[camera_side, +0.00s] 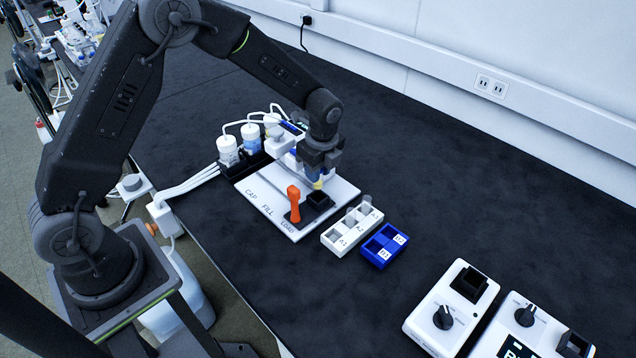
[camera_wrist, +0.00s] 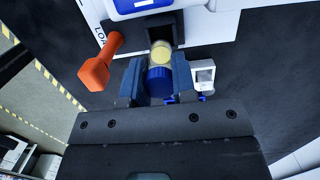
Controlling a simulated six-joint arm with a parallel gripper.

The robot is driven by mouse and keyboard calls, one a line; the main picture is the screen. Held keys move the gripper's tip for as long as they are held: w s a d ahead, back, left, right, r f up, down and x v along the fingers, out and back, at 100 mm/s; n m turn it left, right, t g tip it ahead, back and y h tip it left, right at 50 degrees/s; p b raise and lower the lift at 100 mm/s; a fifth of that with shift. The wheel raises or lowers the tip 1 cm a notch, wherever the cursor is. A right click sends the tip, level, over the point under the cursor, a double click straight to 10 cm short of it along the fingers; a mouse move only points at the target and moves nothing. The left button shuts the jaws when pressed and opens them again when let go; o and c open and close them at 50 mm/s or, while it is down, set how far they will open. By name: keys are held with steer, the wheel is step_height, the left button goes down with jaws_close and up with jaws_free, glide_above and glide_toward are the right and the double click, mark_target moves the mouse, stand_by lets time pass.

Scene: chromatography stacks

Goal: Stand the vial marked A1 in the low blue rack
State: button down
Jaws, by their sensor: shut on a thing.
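My gripper (camera_side: 317,172) is shut on a vial, which shows in the wrist view (camera_wrist: 160,78) as a blue part between the fingers with a pale yellow end beyond. In the side view the yellow end (camera_side: 318,185) points down just above the black square holder on the white station. I cannot tell whether it touches the holder, and no mark on the vial is readable. The low blue rack (camera_side: 371,257) stands to the right, with labels reading B1 and B2; its compartments look empty.
A white rack (camera_side: 327,239) marked A1, A2 and A3 stands between the station (camera_side: 254,195) and the blue rack. An orange handle (camera_side: 294,205) rises beside the holder. White-capped bottles (camera_side: 228,151) stand behind. Two dial devices (camera_side: 449,305) are at lower right.

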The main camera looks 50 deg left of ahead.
step_height(320, 180, up, 3)
steer(key=shift+r, duration=0.1)
steer(key=shift+s+d+f+m+t, duration=0.1)
steer(key=shift+d+f+m, duration=0.9)
steer(key=shift+d, duration=2.1)
steer(key=shift+d+f+m+t, duration=0.1)
steer(key=shift+d+f+m, duration=0.35)
steer(key=shift+d+f, duration=1.85)
steer(key=shift+s+d+f+m+t, duration=0.1)
steer(key=shift+d+f+m, duration=0.5)
steer(key=shift+d, duration=3.25)
steer(key=shift+f, duration=1.25)
steer(key=c, duration=0.8)
jaws_free()
steer(key=shift+c, duration=0.2)
